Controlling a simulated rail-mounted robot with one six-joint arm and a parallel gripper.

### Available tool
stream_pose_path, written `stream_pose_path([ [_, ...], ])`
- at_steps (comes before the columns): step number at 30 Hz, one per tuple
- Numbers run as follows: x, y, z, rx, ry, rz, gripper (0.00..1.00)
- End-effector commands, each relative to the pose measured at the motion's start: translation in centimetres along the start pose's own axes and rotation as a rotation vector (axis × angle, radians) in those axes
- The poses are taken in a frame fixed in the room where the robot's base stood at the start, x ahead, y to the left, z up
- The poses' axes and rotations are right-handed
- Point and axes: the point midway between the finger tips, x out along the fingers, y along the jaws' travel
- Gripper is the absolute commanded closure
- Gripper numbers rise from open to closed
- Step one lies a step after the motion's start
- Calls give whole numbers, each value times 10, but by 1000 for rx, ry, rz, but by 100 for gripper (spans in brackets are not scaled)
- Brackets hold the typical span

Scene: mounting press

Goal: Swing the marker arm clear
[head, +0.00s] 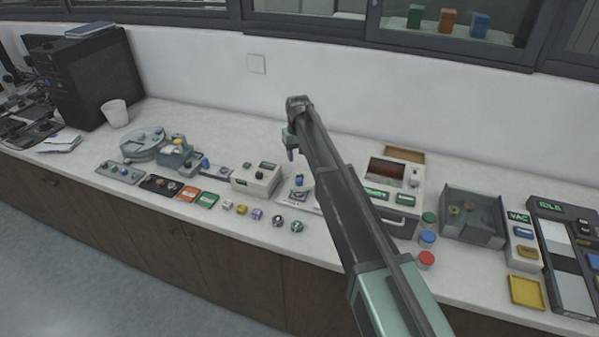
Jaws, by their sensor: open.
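My gripper (291,153) hangs at the end of my raised arm, above the middle of the counter. It is small and partly behind the arm link, and it is open with nothing visible in it. I cannot tell for sure which part is the marker arm. A small station with a dark blue upright part (299,181) stands below my gripper, and my arm hides part of its right side. A narrow dark bar with a blue tip (206,163) lies left of the white control box (256,178). My gripper appears apart from both.
A grey round machine (143,144) stands at the left, with several small pieces along the counter's front. An oven-like box (396,190), round jars (427,238), a grey open tray (473,232) and a yellow tray (526,291) are at the right. The wall runs behind.

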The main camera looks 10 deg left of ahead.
Motion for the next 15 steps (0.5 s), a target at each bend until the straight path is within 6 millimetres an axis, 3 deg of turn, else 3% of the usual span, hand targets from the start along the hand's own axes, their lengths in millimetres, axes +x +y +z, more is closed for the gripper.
stream_pose_path([
  [8, 22, 0, 5, -8, 0, 0, 51],
  [15, 78, 0, 6, -7, 0, 0, 51],
])
